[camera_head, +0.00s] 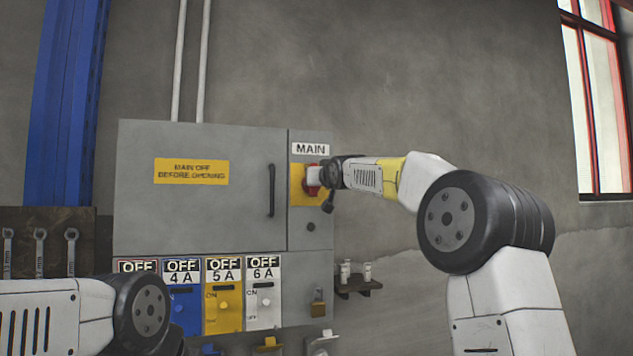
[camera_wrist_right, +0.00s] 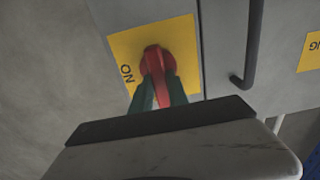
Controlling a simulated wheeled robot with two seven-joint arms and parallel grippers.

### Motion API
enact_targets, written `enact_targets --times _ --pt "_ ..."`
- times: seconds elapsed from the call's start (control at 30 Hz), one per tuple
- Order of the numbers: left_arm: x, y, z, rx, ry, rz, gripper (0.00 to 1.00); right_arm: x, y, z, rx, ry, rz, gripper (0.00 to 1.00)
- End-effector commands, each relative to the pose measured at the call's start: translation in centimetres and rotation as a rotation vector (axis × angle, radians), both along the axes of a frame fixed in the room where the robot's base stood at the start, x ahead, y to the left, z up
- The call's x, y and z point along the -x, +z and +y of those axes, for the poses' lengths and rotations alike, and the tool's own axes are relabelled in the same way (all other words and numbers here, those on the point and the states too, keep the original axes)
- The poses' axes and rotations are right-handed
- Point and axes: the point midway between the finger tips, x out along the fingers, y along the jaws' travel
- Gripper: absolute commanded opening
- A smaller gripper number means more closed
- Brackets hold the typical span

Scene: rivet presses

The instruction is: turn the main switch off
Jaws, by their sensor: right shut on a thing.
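The main switch is a red rotary handle (camera_head: 312,178) on a yellow plate (camera_head: 301,198) under the MAIN label on the grey cabinet. In the right wrist view the red handle (camera_wrist_right: 156,68) sits on the yellow plate (camera_wrist_right: 187,62), where the word ON shows. My right gripper (camera_head: 318,178) is at the handle, and in the wrist view its green-grey fingers (camera_wrist_right: 160,92) are shut on it from both sides. The fingers hide part of the handle. My left arm shows at the lower left of the head view; its gripper is not in view.
The cabinet door (camera_head: 200,220) has a dark vertical handle (camera_head: 271,190) left of the switch. Below are several breaker switches marked OFF, such as the yellow 5A one (camera_head: 224,298). A padlock (camera_head: 318,303) and a small shelf (camera_head: 358,288) are at lower right.

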Motion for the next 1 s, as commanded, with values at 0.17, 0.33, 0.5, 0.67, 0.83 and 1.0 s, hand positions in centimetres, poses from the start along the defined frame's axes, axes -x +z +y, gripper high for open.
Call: enact_targets --times 0.17,0.33,0.5,0.67,0.83,1.0 --pt "0.00 0.00 0.00 0.000 0.000 0.000 0.36 -0.04 -0.24 0.04 0.016 0.000 0.000 0.00" --pt "0.00 0.00 0.00 0.000 0.000 0.000 0.36 -0.04 -0.26 0.04 0.018 0.000 0.000 0.00" --pt "0.00 0.00 0.00 0.000 0.000 0.000 0.36 -0.04 -0.26 0.04 0.018 0.000 0.000 0.22" --pt "0.00 0.00 0.00 0.000 0.000 0.000 0.36 -0.03 -0.18 0.04 0.016 0.000 -0.001 0.42" --pt "0.00 0.00 0.00 0.000 0.000 0.000 0.36 -0.01 -0.10 0.03 0.015 0.000 -0.003 0.42" --pt "0.00 0.00 0.00 0.000 0.000 0.000 0.36 0.55 0.01 -0.15 0.015 0.000 -0.004 0.42"
